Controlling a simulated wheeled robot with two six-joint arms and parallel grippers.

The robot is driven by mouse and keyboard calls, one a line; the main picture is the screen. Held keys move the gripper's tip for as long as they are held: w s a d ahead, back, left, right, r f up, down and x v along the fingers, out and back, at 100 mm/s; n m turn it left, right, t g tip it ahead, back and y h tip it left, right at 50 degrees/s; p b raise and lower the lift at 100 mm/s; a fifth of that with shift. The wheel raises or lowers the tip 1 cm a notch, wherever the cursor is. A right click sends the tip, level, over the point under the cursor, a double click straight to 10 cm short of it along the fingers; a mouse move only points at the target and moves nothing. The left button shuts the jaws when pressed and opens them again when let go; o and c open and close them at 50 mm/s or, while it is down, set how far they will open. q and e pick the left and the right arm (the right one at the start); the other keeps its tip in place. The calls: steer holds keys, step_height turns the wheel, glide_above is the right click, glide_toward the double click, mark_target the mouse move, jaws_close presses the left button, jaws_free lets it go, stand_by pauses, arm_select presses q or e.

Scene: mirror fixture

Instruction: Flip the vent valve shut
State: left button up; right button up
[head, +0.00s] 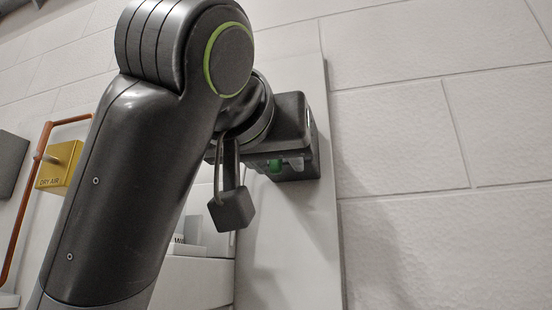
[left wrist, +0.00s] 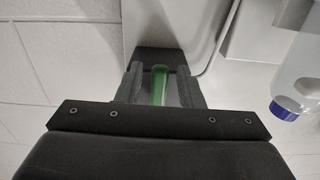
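A green handle, which I take to be the vent valve's lever, shows in the left wrist view (left wrist: 159,86) in front of a dark block (left wrist: 160,58) on a pale panel. A small part of the green handle shows in the head view (head: 274,167). My left gripper (head: 277,166) is at the handle. In the left wrist view, the fingers of my left gripper (left wrist: 161,84) stand on either side of the handle, with a visible gap on each side. My left arm and gripper hide most of the valve in the head view. My right gripper is in neither view.
A yellow box marked DRY AIR (head: 57,169) and an orange-brown pipe (head: 19,205) are at the left. A pale panel (head: 290,245) stands against the white block wall (head: 440,150). A bottle with a blue cap (left wrist: 284,110) is at the right in the left wrist view.

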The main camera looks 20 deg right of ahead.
arm_select(q)
steer(key=b+v, duration=1)
steer(key=v, duration=0.7)
steer(key=shift+s+a, duration=0.2)
stand_by(0.4)
